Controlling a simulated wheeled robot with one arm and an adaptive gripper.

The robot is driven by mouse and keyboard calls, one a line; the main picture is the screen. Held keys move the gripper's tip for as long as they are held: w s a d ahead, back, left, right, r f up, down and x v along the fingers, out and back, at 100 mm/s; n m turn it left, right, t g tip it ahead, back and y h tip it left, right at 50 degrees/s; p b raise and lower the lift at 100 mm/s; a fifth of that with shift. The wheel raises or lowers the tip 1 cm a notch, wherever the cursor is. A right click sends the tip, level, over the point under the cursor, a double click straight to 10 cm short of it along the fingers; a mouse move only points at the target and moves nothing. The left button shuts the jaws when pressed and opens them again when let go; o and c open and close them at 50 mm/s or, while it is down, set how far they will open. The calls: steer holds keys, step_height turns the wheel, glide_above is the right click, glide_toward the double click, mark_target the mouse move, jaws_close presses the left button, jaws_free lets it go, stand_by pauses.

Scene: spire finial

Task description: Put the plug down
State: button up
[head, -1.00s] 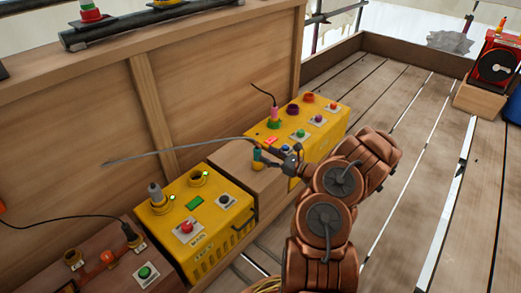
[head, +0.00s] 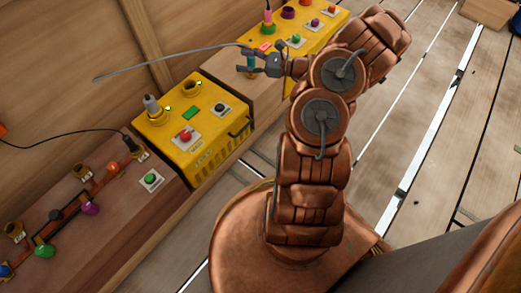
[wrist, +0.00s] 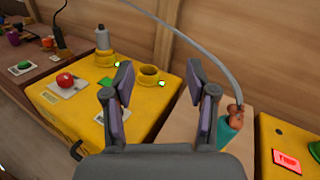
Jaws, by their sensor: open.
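The plug (wrist: 230,128), teal with an orange-brown top and a long grey cable (wrist: 200,45), stands roughly upright over the wooden block between two yellow boxes. Its lower end is partly hidden in the wrist view. The plug also shows small in the head view (head: 251,63), with the cable trailing left. My gripper (wrist: 160,78) is open, with nothing between its fingers. The plug is outside the fingers, just beside the right one in the wrist view. Whether they touch I cannot tell.
The near yellow box (head: 205,150) has a grey plug (head: 151,104) in one socket, an empty socket (head: 190,88), and red and black buttons. The far yellow box (wrist: 285,150) has a lit red panel. A wooden panel (head: 190,30) stands behind. A brown board with coloured parts lies left.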

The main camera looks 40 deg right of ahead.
steer(key=s+a+r+n+g+y, duration=0.1)
steer(key=s+a+r+n+g, duration=0.2)
steer(key=a, duration=0.5)
steer(key=s+a+r+n+g+y, duration=0.1)
steer(key=a+r+n+g, duration=0.35)
steer(key=a, duration=0.25)
steer(key=s+a+r+n+g+y, duration=0.1)
steer(key=s+a+r+n+g, duration=0.25)
steer(key=a, duration=0.45)
steer(key=s+a+n+g+h, duration=0.2)
steer(key=s+a+n+g, duration=0.2)
steer(key=s+a+n, duration=0.15)
steer(key=s+a+n+g+h, duration=0.25)
steer(key=s+n+h, duration=0.25)
steer(key=s, duration=0.8)
steer(key=s+d+n+h, duration=0.4)
steer(key=s+d+h, duration=0.3)
steer(key=s+d, duration=0.2)
steer(key=shift+s+r+n+h, duration=0.35)
steer(key=shift+s+r+h, duration=0.05)
steer(key=shift+s, duration=0.05)
